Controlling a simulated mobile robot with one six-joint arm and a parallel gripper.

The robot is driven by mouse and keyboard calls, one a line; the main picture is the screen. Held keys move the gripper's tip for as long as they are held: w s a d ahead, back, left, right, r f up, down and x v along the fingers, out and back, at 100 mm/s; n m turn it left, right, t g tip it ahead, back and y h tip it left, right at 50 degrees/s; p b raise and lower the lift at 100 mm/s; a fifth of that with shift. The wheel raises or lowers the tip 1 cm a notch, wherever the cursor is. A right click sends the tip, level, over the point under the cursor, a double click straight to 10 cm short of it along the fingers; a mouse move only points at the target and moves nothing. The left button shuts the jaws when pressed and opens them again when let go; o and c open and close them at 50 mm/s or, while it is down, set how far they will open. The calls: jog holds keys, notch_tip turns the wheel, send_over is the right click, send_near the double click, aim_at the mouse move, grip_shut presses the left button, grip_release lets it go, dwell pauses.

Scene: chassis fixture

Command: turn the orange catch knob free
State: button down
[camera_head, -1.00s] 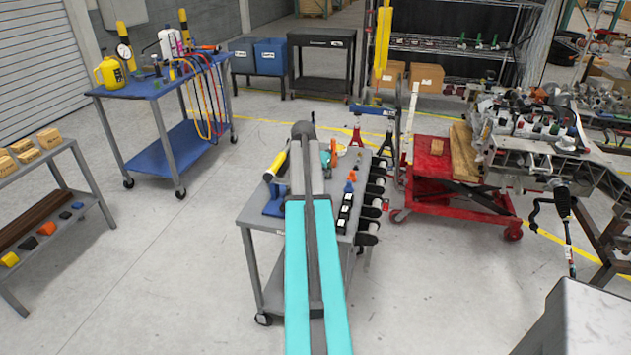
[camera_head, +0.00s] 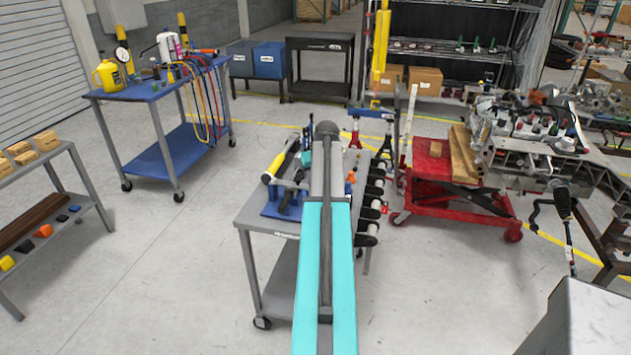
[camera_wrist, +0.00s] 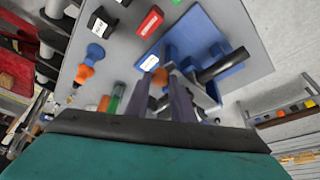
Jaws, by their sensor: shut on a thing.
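The orange catch knob (camera_wrist: 160,77) shows in the wrist view at the tips of my gripper (camera_wrist: 160,85), beside the blue fixture (camera_wrist: 222,25). My fingers are shut on the knob and hide its lower part. A black handle (camera_wrist: 223,65) and a grey part lie just right of my fingers. In the head view the blue fixture (camera_head: 281,210) stands on the grey cart, left of my arm. My arm hides my gripper and the knob there.
The grey cart top (camera_wrist: 245,25) also carries a blue and orange piece (camera_wrist: 86,72), a red block (camera_wrist: 149,21), a black block (camera_wrist: 101,20) and a green-handled tool (camera_wrist: 117,97). A red lift cart (camera_head: 430,185) stands to the right. Floor left of the cart is clear.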

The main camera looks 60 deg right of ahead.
jog(key=shift+s+d+n+y, duration=0.1)
jog(key=shift+n+y, duration=0.3)
jog(key=shift+n, duration=0.6)
jog(key=c, duration=1.5)
grip_release()
jog(key=shift+c, duration=0.2)
jog(key=b+v, duration=0.3)
jog(key=v, duration=1)
jog(key=shift+s+r, duration=0.3)
jog(key=shift+s, duration=0.05)
